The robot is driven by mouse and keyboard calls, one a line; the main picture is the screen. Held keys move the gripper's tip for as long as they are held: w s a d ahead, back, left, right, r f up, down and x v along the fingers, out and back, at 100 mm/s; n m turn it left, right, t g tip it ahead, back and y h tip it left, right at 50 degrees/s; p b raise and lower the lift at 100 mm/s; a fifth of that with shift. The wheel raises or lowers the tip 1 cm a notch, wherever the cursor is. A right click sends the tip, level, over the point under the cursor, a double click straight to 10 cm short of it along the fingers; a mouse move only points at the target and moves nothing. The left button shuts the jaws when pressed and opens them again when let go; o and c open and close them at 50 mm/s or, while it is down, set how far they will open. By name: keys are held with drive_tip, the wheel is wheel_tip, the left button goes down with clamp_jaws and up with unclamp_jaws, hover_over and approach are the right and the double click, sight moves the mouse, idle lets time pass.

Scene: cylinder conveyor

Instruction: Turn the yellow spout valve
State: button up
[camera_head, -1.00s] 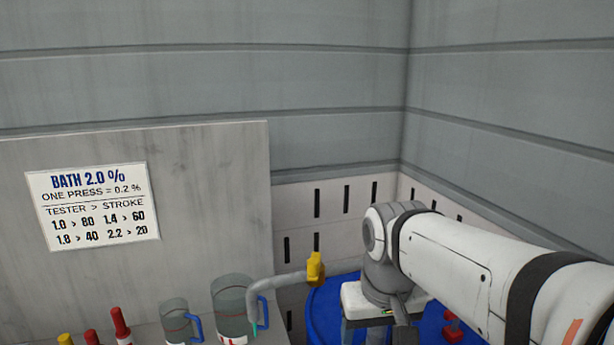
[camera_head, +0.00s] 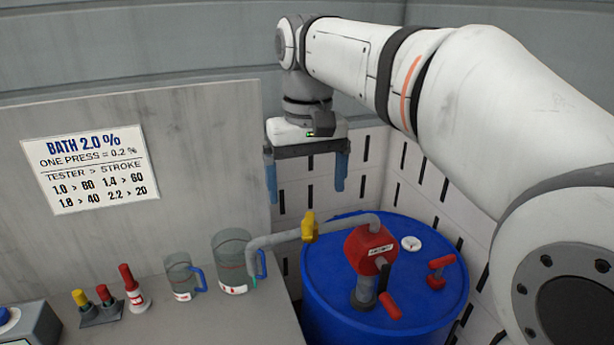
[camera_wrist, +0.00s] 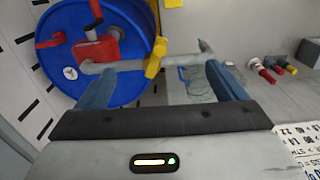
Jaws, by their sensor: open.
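The yellow spout valve (camera_head: 310,227) sits on a grey spout pipe (camera_head: 275,239) that runs from a red pump (camera_head: 370,248) on a blue drum (camera_head: 330,285). The pipe's bent end hangs by the larger jug. My gripper (camera_head: 306,195) is open and empty, fingers pointing down, above the valve and apart from it in the head view. In the wrist view the yellow valve (camera_wrist: 155,57) shows between the two blue fingers (camera_wrist: 165,88), beyond their tips.
A large jug (camera_head: 231,254) and a smaller jug (camera_head: 180,272) with blue handles stand on the bench. Several red- and yellow-capped items (camera_head: 133,289) stand left of them. A wall sign (camera_head: 92,168) hangs behind. A red handle (camera_head: 440,270) is on the drum lid.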

sight(307, 221)
wheel_tip(307, 221, down, 8)
drive_tip(key=b, duration=0.5)
drive_tip(key=shift+c, duration=0.5)
drive_tip(key=c, duration=1.8)
drive_tip(key=shift+o, duration=1.3)
